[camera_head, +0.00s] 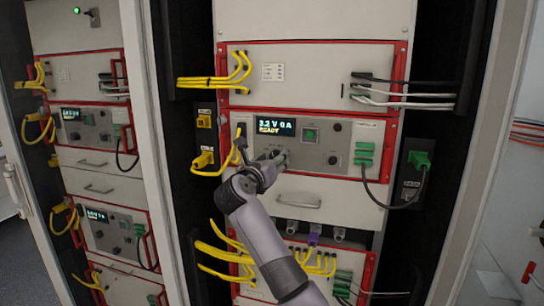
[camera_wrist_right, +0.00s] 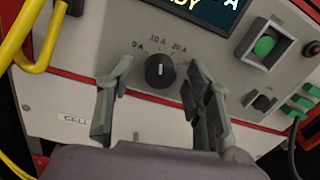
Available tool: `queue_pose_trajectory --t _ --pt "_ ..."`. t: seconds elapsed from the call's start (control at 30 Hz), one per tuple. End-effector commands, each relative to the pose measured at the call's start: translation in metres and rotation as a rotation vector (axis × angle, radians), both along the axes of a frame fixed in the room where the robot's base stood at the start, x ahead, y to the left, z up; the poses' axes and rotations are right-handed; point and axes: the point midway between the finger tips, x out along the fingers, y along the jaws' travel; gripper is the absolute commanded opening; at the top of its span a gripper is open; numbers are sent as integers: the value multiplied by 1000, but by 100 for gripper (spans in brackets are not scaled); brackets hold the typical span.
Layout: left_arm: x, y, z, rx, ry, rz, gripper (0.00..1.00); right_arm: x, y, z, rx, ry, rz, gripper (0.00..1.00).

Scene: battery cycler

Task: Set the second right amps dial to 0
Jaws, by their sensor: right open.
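The amps dial (camera_wrist_right: 160,71) is a round black knob on a light grey panel, with 0 A, 10 A and 20 A marks around it. A pale line shows on its face and looks roughly upright, though its exact setting is hard to read. My right gripper (camera_wrist_right: 159,66) is open, with one finger on each side of the dial and visible gaps. In the head view my right gripper (camera_head: 270,157) is in front of the unit's lower left panel and hides the dial. My left gripper is in neither view.
The unit's display (camera_head: 275,126) is lit and shows READY. A green button (camera_head: 310,135) sits right of it. Yellow cables (camera_wrist_right: 28,38) hang close on the left. Green connectors (camera_head: 364,154) and a dark cable are on the right. A drawer handle (camera_head: 298,202) lies below.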

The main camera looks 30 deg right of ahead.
Motion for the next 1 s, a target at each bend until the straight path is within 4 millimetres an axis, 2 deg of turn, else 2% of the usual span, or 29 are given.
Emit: queue_pose_trajectory --t 0.23,0.9,1.0 --pt "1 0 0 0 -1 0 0 0 0 0 -1 -1 0 47" --pt "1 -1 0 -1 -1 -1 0 0 0 0 -1 0 0 2" --pt "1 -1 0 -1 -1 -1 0 0 0 0 -1 0 0 0"
